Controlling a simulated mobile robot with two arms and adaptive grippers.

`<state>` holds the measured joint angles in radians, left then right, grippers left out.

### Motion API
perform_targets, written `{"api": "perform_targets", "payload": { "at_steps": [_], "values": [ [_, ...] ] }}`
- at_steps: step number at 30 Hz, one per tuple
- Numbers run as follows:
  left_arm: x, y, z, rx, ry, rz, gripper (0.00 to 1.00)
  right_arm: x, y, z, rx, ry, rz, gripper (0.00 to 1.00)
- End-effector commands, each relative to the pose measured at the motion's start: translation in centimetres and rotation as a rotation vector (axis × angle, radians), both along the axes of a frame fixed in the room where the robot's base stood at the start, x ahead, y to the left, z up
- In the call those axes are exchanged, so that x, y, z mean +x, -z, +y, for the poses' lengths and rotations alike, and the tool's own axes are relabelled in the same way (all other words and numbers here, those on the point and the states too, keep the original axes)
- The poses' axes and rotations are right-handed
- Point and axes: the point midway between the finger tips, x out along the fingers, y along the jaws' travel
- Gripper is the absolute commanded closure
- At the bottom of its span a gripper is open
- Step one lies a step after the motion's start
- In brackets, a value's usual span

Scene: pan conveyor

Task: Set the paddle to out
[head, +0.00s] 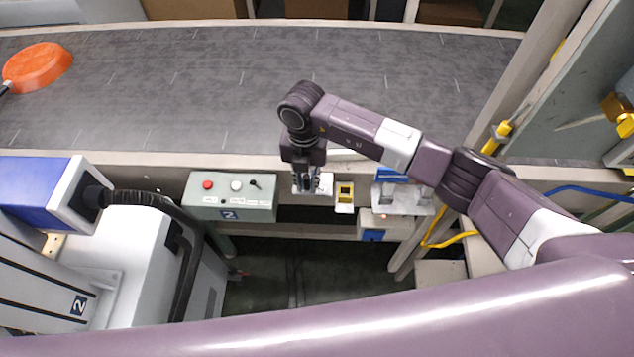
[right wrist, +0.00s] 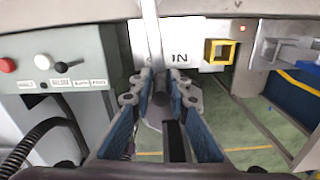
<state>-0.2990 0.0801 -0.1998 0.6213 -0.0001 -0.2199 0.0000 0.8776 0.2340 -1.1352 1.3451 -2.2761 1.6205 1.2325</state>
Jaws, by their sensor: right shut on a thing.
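The paddle (right wrist: 151,32) shows in the right wrist view as a grey metal bar. It comes down from the top edge in front of a white plate (right wrist: 183,54) marked IN. My right gripper (right wrist: 160,88) is shut on its lower end, and the fingers hide part of it. In the head view the right gripper (head: 308,187) points down at the conveyor's front edge, over the white plate (head: 325,184). Any other word on the plate is hidden behind the bar and fingers. My left gripper is not in view.
A control box (head: 231,195) with red and white buttons stands left of the gripper. A yellow frame (head: 345,191) sits close on the right. An orange pan (head: 38,66) lies on the conveyor (head: 200,80) at far left. A blue and white machine (head: 50,195) fills the lower left.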

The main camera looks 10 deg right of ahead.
Motion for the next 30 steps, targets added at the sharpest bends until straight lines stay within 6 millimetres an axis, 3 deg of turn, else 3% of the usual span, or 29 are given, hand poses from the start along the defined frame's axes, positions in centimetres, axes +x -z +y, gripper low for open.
{"api": "perform_targets", "payload": {
  "at_steps": [3, 20, 21, 25, 30],
  "values": [
    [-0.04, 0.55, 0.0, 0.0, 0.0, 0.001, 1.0, 0.13, -0.11, 1.11, 0.015, -0.004, -0.006, 1.0],
    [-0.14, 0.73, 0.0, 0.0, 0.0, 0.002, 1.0, 0.35, -0.37, 1.4, 0.015, -0.004, -0.009, 1.0],
    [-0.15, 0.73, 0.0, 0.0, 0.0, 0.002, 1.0, 0.36, -0.38, 1.38, 0.015, -0.003, -0.009, 0.85],
    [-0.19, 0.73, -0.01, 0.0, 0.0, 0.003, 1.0, 0.36, -0.35, 1.28, 0.012, -0.004, -0.008, 0.7],
    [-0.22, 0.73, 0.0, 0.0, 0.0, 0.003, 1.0, 0.3, -0.21, 1.07, 0.008, -0.003, -0.005, 0.7]
  ]
}}
